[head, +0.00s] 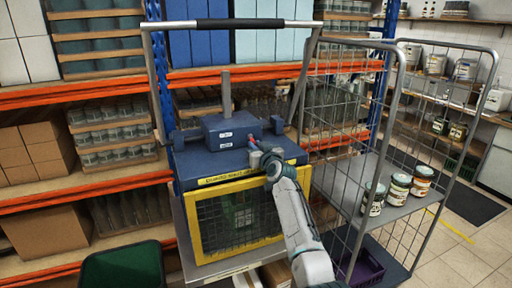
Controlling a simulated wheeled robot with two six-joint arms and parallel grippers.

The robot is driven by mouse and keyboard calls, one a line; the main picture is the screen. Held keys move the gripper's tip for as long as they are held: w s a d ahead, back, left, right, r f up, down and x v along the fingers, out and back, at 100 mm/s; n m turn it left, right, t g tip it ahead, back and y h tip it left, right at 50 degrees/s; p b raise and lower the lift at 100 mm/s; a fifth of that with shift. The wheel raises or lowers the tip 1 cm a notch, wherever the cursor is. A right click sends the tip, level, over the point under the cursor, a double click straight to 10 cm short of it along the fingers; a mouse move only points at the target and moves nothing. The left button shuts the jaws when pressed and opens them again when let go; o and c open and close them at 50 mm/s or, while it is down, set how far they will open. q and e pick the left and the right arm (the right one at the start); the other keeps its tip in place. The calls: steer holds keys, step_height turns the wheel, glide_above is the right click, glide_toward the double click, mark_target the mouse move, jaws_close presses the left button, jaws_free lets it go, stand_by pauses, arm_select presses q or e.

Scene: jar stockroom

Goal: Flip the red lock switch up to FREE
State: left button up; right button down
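A blue control box (213,130) sits on top of a blue machine with a yellow-framed mesh guard (190,215). It has two small white labels (226,139) on its front; their writing is too small to read. A small red part, seemingly the lock switch (251,139), shows at the right of the labels. My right gripper (257,154) is right beside the red part, partly covering it. I cannot tell whether they touch, which way the switch points, or whether the fingers are open. My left gripper is out of view.
The machine stands on a cart with a tall push handle (232,23). A mesh roll cage (345,150) at the right holds several jars (398,188) on its shelf. A green bin (122,266) is at the lower left. Orange-beamed racks (85,193) fill the back.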

mark_target(252, 139)
steer(key=shift+r+p, duration=0.25)
steer(key=shift+p, duration=0.5)
steer(key=r+g+p, duration=0.1)
steer(key=p, duration=0.2)
steer(key=r+g+h+p, duration=0.1)
steer(key=g+p, duration=0.1)
steer(key=p, duration=0.2)
steer(key=shift+p, duration=0.3)
steer(key=shift+g+p, duration=0.35)
steer(key=shift+g, duration=0.15)
steer(key=shift+r+g+h, duration=0.2)
steer(key=shift+g+h, duration=0.1)
steer(key=shift+g, duration=0.2)
steer(key=shift+w+a+r+g+h, duration=0.1)
steer(key=shift+r+g+h, duration=0.15)
steer(key=shift+g, duration=0.4)
steer(key=shift+w+d+r+g+h, duration=0.1)
steer(key=shift+w+r+g+h, duration=0.1)
steer(key=shift+g, duration=0.5)
steer(key=shift+w+a+r+g+h, duration=0.1)
steer(key=shift+r+g+h, duration=0.15)
steer(key=shift+g, duration=0.4)
steer(key=c, duration=1.4)
jaws_free()
steer(key=shift+r, duration=0.15)
